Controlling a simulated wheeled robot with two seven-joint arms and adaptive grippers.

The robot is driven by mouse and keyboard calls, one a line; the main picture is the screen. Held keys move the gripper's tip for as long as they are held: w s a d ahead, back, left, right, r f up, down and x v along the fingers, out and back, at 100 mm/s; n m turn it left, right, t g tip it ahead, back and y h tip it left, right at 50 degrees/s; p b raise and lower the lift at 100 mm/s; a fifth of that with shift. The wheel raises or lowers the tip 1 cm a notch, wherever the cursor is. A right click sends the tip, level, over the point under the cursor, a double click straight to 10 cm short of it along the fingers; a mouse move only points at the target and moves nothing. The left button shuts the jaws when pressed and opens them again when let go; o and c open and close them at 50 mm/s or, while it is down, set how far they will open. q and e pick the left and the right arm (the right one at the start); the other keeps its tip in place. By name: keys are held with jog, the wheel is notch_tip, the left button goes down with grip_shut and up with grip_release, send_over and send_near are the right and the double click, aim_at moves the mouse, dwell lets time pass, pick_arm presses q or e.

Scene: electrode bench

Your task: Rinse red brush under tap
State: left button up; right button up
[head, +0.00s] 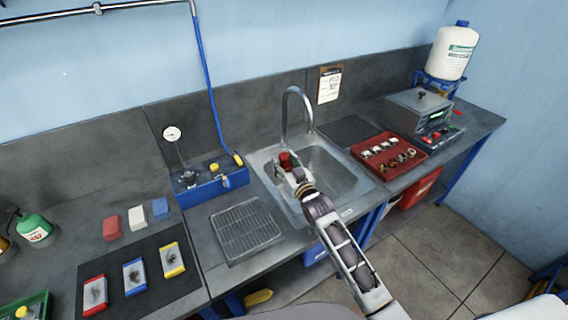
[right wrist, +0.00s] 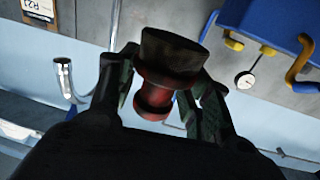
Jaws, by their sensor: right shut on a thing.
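My right gripper (head: 291,168) is shut on the red brush (head: 286,160) over the left part of the sink (head: 349,183). In the right wrist view the brush (right wrist: 155,98) sits between the two fingers (right wrist: 160,100), its dark round end pointing away from the palm. The tap (right wrist: 64,78) also shows apart from the brush in the right wrist view. I see no water stream. My left gripper is not in view.
A blue box (head: 212,187) with a gauge stands left of the sink, and a wire rack (head: 245,229) lies in front of it. A red tray (head: 362,150) of small parts is right of the sink. Colored trays (head: 134,276) lie on a dark mat at lower left.

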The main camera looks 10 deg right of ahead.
jog(key=shift+w+d+f+b, duration=0.25)
jog(key=shift+w+d+b, duration=0.2)
jog(key=shift+w+d, duration=0.15)
pick_arm(q)
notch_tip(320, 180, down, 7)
jog(key=b, duration=0.6)
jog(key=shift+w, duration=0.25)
pick_arm(e)
jog(key=w+d+f, duration=0.2)
jog(key=w+d, duration=0.6)
jog(key=shift+d+f, duration=0.15)
jog(key=shift+d, duration=0.25)
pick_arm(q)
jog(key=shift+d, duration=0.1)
pick_arm(e)
jog(key=shift+w, duration=0.1)
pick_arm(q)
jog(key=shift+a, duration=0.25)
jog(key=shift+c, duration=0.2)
